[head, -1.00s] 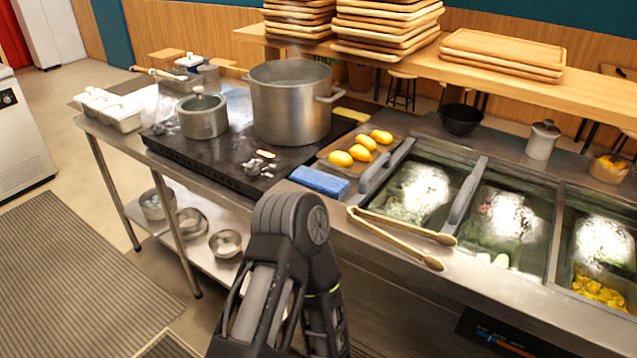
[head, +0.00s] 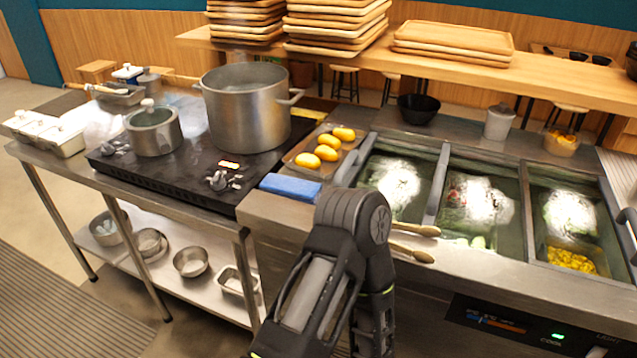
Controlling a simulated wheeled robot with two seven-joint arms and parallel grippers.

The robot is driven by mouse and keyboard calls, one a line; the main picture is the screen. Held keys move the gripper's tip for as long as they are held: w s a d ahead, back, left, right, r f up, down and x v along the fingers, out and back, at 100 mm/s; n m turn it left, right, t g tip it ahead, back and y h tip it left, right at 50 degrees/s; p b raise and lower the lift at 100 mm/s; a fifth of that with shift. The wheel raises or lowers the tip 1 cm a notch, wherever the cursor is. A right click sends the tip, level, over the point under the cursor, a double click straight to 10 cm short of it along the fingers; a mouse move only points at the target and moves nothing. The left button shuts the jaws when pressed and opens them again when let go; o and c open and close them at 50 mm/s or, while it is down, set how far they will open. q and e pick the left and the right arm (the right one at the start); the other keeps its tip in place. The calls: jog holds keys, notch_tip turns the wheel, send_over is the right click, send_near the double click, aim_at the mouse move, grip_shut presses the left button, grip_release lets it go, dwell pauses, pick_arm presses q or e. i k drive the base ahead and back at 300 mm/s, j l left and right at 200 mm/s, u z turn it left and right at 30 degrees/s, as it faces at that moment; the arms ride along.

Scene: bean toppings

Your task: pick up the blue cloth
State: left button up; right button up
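The blue cloth (head: 290,187) is a folded, flat block. It lies on the steel counter at the front edge, between the black stove and the food wells. One of my arms rises from the bottom of the view, and its bent joint stands just in front of the cloth and to its right. The arm's gripper does not show, and neither gripper can be made out in this view. Nothing is seen holding the cloth.
Behind the cloth is a tray with several yellow fruits (head: 327,147). A large pot (head: 246,108) and a smaller lidded pot (head: 153,130) stand on the stove (head: 190,170). Wooden-handled tongs (head: 412,254) lie right of the cloth, partly behind my arm.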

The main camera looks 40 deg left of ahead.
aim_at(304, 191)
jog(key=k+j+z, duration=0.15)
jog(key=j, duration=0.3)
jog(key=k+j+z, duration=0.1)
jog(key=k+j, duration=0.2)
jog(key=j, duration=0.15)
jog(key=k+j+z, duration=0.15)
jog(key=j, duration=0.3)
jog(key=k+j+z, duration=0.1)
jog(key=k+j, duration=0.55)
jog(key=j, duration=0.15)
